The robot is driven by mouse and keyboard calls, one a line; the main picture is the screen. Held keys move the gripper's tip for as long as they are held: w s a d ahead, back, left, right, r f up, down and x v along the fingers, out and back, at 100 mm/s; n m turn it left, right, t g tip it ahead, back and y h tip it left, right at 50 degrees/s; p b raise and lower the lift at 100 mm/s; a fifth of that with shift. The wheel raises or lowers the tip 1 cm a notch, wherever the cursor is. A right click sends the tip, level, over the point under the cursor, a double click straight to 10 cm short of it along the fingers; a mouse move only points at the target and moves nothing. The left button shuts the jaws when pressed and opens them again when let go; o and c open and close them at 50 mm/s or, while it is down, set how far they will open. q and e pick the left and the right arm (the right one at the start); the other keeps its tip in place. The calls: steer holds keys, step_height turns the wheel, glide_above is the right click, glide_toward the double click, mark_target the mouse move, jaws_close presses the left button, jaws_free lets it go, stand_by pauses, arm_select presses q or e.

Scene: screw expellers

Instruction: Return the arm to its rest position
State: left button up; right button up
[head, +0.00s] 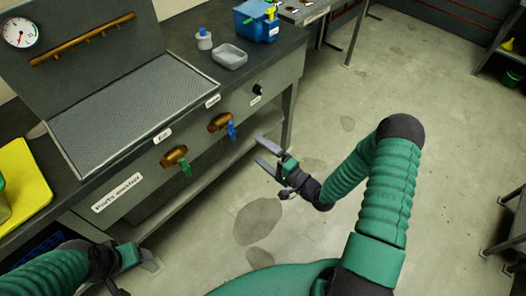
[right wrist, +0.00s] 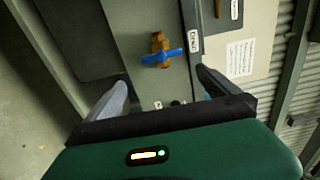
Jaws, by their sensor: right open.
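My right gripper (head: 268,157) is open and empty, held over the floor in front of the parts washer (head: 118,194). In the right wrist view its two fingers (right wrist: 160,92) stand wide apart with nothing between them. A brass valve with a blue handle (head: 231,130) is on the washer front, to the left of the right gripper and apart from it. It also shows in the right wrist view (right wrist: 163,56), beyond the fingers. My left gripper (head: 143,262) is at the lower left, low by the washer; its jaws are too unclear to read.
A brass valve with a green handle (head: 176,157) is left of the blue one. The floor (head: 330,110) around the right arm is clear.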

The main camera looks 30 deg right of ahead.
steer(key=shift+s, duration=0.15)
steer(key=s+a+r+n+g+h, duration=0.3)
steer(key=s+n+g, duration=0.4)
steer(key=s, duration=0.1)
steer(key=s+a+r+n+g+h, duration=0.2)
steer(key=s+a+n+g+h, duration=0.1)
steer(key=s+n+g, duration=0.45)
steer(key=w+p+v, duration=0.1)
steer(key=p+v, duration=1.2)
steer(key=v, duration=0.1)
steer(key=shift+w+r+p, duration=0.15)
steer(key=shift+p, duration=0.15)
